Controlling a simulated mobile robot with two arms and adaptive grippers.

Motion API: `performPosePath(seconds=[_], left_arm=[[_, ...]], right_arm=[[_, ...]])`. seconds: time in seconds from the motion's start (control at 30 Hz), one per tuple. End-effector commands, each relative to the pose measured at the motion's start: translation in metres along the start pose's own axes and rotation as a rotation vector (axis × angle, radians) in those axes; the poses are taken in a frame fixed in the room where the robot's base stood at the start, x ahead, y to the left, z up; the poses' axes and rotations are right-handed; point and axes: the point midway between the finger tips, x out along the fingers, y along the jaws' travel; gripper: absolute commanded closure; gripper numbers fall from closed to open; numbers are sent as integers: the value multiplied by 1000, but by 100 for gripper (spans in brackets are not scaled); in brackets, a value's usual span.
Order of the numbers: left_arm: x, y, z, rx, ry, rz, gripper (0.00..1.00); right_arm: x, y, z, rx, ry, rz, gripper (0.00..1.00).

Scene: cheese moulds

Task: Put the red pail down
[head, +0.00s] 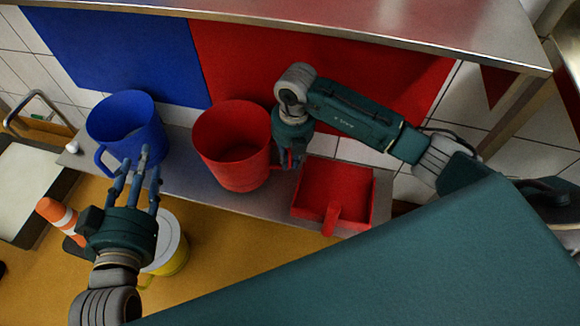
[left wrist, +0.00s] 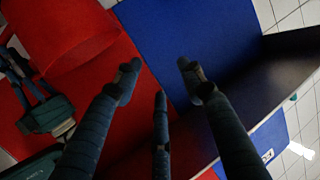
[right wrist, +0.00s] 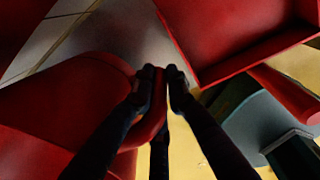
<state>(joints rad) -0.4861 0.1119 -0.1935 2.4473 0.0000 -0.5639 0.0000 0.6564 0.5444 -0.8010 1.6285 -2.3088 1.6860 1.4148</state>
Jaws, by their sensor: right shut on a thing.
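The red pail (head: 232,150) is upright at the metal shelf, in front of the red wall panel. My right gripper (head: 290,158) is at its right side, shut on the pail's handle. In the right wrist view the fingers close around the red handle (right wrist: 157,120), with the pail body (right wrist: 70,105) to the left. I cannot tell whether the pail's base touches the shelf. My left gripper (head: 138,168) is open and empty, in front of the blue pail (head: 126,125). The left wrist view shows its fingers spread (left wrist: 160,82) and the red pail (left wrist: 75,35) at upper left.
The metal shelf (head: 270,205) also holds a red scoop (head: 325,190) to the right of the red pail. A yellow container with a pale lid (head: 170,245) and an orange-and-white cone (head: 58,213) stand lower left. A steel surface (head: 440,25) overhangs the back.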

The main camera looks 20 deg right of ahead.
Motion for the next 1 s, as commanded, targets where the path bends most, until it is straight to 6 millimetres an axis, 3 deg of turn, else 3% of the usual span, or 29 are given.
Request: performPosePath(seconds=[0.3, 0.63, 0.67, 0.73, 1.0], left_arm=[[-1, 7, -58, -4, 257, 15, 60], [-4, 8, -68, -5, 296, 17, 60], [-4, 8, -68, -5, 296, 17, 60], [-3, 8, -68, -5, 296, 17, 60], [-3, 8, -68, -5, 295, 17, 60]], right_arm=[[34, -2, 0, 0, 1, 0, 100], [37, -2, 0, 0, 0, 1, 100], [38, -3, 0, 0, 0, -2, 81], [38, -3, 0, 0, 0, -2, 68], [37, -3, 0, 0, 0, -2, 68]])
